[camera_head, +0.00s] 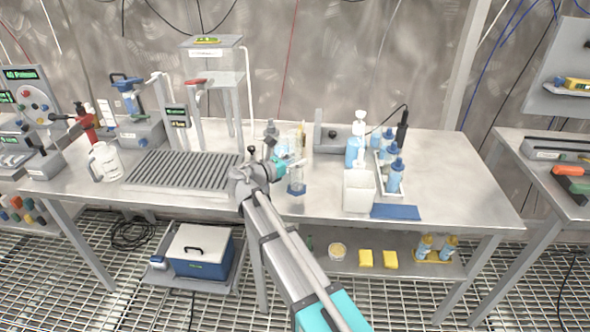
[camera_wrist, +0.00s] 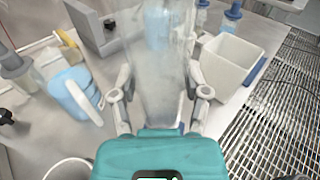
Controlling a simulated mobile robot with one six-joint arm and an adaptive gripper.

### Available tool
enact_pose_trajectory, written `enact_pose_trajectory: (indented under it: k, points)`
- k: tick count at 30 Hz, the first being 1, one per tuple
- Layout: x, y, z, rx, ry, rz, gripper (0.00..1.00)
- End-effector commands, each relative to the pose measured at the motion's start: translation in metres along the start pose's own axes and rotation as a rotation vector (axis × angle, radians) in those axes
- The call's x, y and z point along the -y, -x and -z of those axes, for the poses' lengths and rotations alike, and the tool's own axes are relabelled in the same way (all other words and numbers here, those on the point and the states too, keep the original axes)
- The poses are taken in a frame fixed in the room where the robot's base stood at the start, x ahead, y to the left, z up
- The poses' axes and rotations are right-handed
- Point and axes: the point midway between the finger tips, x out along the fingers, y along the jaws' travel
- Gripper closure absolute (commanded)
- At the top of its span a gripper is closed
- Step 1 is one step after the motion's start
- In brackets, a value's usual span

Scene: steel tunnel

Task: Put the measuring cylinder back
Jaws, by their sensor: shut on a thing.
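The measuring cylinder (camera_wrist: 158,85) is a tall clear tube that stands between my fingers in the wrist view. In the head view its clear lower part and blue base (camera_head: 296,189) show just beyond my gripper, at the front middle of the steel bench. My gripper (camera_wrist: 160,100) is shut on the cylinder, a finger on each side. My gripper also shows in the head view (camera_head: 291,164), with its fingers partly hidden. The cylinder looks about upright. I cannot tell if its base touches the bench top.
A white bin (camera_head: 359,192) stands to the right, beside a tray of blue bottles (camera_head: 395,176) and a blue mat (camera_head: 396,212). A ribbed grey rack (camera_head: 185,168) lies to the left. A blue jug (camera_wrist: 72,92) is close left in the wrist view. The bench's right end is clear.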

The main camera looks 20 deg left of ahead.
Motion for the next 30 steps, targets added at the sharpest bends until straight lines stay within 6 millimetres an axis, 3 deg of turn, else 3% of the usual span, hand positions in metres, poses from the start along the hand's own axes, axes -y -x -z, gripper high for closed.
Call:
enact_pose_trajectory:
  k: [7, 18, 30]
  points:
    - [-0.005, -0.004, 0.008, 0.000, 0.000, 0.001, 0.97]
    - [-0.009, -0.007, 0.036, 0.000, 0.000, 0.001, 0.97]
    - [-0.009, -0.007, 0.039, 0.000, 0.000, 0.000, 0.97]
